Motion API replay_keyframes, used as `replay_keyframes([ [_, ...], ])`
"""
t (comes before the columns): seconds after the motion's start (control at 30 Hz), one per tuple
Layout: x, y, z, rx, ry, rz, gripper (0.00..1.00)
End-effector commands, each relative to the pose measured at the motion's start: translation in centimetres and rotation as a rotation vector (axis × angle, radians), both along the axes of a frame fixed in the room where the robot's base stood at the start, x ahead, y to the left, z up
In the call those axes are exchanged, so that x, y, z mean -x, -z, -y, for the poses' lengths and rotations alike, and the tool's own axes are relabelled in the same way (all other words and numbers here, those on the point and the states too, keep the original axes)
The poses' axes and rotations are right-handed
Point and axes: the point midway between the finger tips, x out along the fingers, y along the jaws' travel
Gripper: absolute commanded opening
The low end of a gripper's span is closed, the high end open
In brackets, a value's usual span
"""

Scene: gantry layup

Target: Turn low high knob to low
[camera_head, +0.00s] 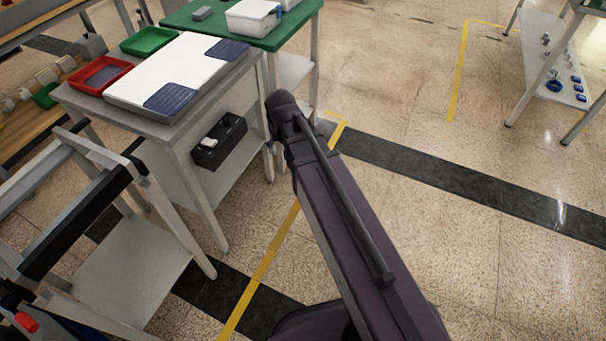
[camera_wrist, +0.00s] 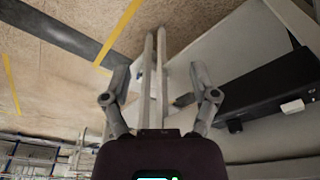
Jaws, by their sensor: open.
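No low high knob can be made out in either view. My gripper (camera_wrist: 160,82) is open in the wrist view, with its two grey fingers spread wide and nothing held between them. Pale table legs (camera_wrist: 162,60) show beyond the gap between the fingers. In the head view my dark arm reaches up the middle of the picture, beside the right side of the white-topped table, and the gripper is hidden.
The table (camera_head: 70,97) carries a white board (camera_head: 175,68) and a red tray (camera_head: 90,82). A black bin (camera_head: 207,154) sits on its lower shelf. A green table (camera_head: 290,35) stands behind. A grey frame (camera_head: 85,215) stands left. Floor (camera_head: 490,130) to the right is open.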

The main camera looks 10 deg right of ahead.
Motion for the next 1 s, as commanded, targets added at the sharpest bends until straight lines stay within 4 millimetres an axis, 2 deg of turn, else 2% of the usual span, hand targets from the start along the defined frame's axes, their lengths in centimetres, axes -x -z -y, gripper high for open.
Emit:
replay_keyframes([
  [0.03, 0.6, 0.9, 0.5, 0.001, 0.005, -0.007, 0.76],
  [0.5, 4.5, 4.6, 3.9, 0.003, 0.043, -0.077, 0.76],
  [0.73, 5.7, 5.6, 4.9, 0.003, 0.055, -0.098, 0.76],
  [1.0, 6.0, 5.8, 5.1, 0.003, 0.058, -0.106, 0.76],
])
